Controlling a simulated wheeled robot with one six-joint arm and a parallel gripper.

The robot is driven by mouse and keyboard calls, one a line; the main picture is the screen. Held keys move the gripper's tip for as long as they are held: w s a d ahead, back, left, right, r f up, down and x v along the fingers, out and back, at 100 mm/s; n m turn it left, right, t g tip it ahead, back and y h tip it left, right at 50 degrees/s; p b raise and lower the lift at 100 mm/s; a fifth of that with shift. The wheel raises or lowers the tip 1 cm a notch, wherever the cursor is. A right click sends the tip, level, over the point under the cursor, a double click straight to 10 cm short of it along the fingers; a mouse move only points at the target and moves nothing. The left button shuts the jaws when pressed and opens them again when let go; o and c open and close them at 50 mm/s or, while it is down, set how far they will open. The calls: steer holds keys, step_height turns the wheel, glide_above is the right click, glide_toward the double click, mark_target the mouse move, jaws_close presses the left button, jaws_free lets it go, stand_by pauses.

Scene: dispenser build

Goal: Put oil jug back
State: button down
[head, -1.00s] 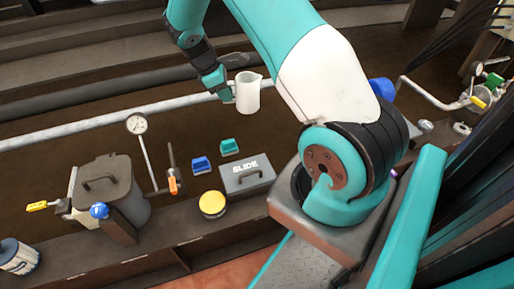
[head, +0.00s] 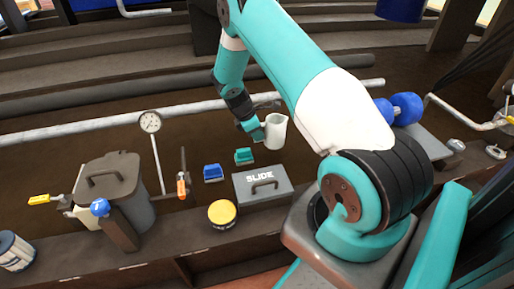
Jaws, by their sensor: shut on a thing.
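The oil jug (head: 277,133) is a pale grey-white pitcher, upright, with a spout at its upper right. My gripper (head: 259,132) is at the jug's left side and is shut on it. The jug shows behind the box marked SLIDE (head: 262,183), near the back of the bench. I cannot tell whether its base touches the surface. The fingertips are small and partly hidden by the jug.
A teal block (head: 244,156) and a blue block (head: 213,173) lie left of the jug. A yellow-lidded tin (head: 222,213) stands in front. A dial gauge (head: 150,122), an orange-handled valve (head: 182,186) and a grey lidded bin (head: 112,180) stand farther left. A pipe runs behind.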

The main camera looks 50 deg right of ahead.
steer(key=shift+f+b, duration=0.75)
steer(key=shift+f, duration=1.7)
